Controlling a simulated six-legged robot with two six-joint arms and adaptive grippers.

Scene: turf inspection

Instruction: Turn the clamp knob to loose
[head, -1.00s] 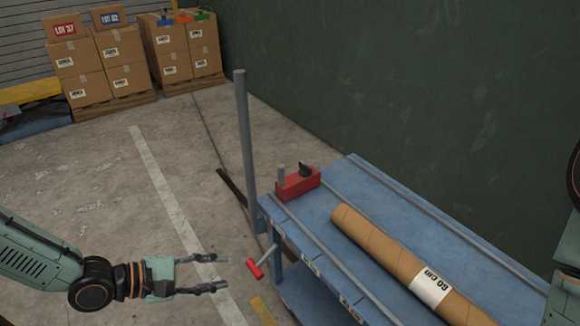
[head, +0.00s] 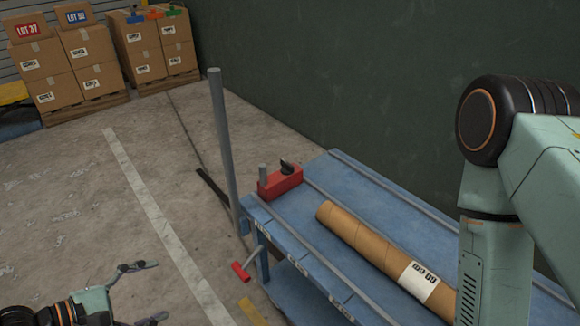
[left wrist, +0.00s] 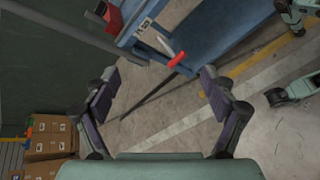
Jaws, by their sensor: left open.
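A red clamp block (head: 278,184) sits at the far left end of the blue cart, with a short grey pin and a black knob (head: 286,167) on top. Which way the knob is set is too small to tell. The red block also shows at the top of the left wrist view (left wrist: 113,17). My left gripper (head: 148,291) is open and empty at lower left, over the floor, apart from the cart and clamp. Its two spread fingers also show in the left wrist view (left wrist: 159,76). My right arm fills the right side; its gripper is out of frame.
A red-ended grey handle (head: 241,272) sticks out from the blue cart (head: 350,182), between my left gripper and the clamp. A tall grey post (head: 222,140) stands at the cart's corner. A cardboard tube (head: 375,250) lies on the cart. Stacked boxes (head: 85,75) stand far back.

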